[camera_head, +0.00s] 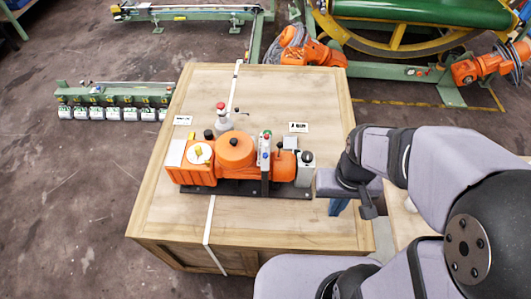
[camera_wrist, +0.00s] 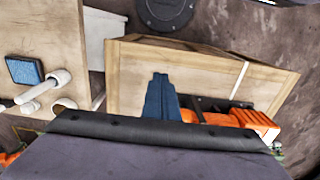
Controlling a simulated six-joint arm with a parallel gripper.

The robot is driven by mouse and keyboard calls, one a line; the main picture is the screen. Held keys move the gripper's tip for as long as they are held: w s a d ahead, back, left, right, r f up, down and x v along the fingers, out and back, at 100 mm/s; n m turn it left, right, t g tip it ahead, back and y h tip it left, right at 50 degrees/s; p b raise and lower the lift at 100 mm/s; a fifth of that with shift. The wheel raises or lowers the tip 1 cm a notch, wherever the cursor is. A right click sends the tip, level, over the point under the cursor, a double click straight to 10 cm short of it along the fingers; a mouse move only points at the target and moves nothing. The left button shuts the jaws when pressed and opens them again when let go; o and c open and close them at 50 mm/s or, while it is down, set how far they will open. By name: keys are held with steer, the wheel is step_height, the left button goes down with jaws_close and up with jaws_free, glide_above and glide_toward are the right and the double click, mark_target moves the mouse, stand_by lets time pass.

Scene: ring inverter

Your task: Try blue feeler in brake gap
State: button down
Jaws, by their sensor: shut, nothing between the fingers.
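My gripper (camera_head: 338,207) hangs just right of the orange machine's end, above the right part of the wooden crate top. Its blue fingers are together with nothing between them; they also show in the wrist view (camera_wrist: 161,97). The orange motor unit (camera_head: 235,152) lies on a black base on the crate. A grey and white end part (camera_head: 305,168), perhaps the brake, faces my gripper; its gap is too small to make out. I cannot identify a blue feeler. A blue square pad (camera_wrist: 24,70) lies on a wooden surface at left in the wrist view.
The wooden crate (camera_head: 285,240) has a white strap across it. A red-topped part (camera_head: 221,112) and small label cards (camera_head: 298,127) stand behind the machine. White cylinders (camera_wrist: 52,84) are on the side wooden surface. The front of the crate top is clear.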

steer(key=c, duration=1.7)
jaws_free()
steer(key=shift+a+f, duration=0.15)
step_height(320, 180, down, 5)
steer(key=s+a+n+g+b, duration=0.2)
steer(key=s+b, duration=0.1)
steer(key=w+a+f+n+b, duration=0.2)
steer(key=w+a+f, duration=0.3)
steer(key=w+a, duration=0.45)
steer(key=w+a+r+t, duration=0.15)
steer(key=w+a, duration=0.25)
steer(key=w, duration=0.7)
steer(key=w+r+m, duration=0.1)
steer(key=r, duration=0.1)
steer(key=w+a+r+m, duration=0.1)
steer(key=w+r, duration=0.1)
steer(key=w+a+r+m, duration=0.1)
steer(key=w+r, duration=0.1)
steer(key=r, duration=0.1)
steer(key=shift+a+m+t, duration=0.15)
steer(key=shift+m+t, duration=0.1)
steer(key=shift+m, duration=0.05)
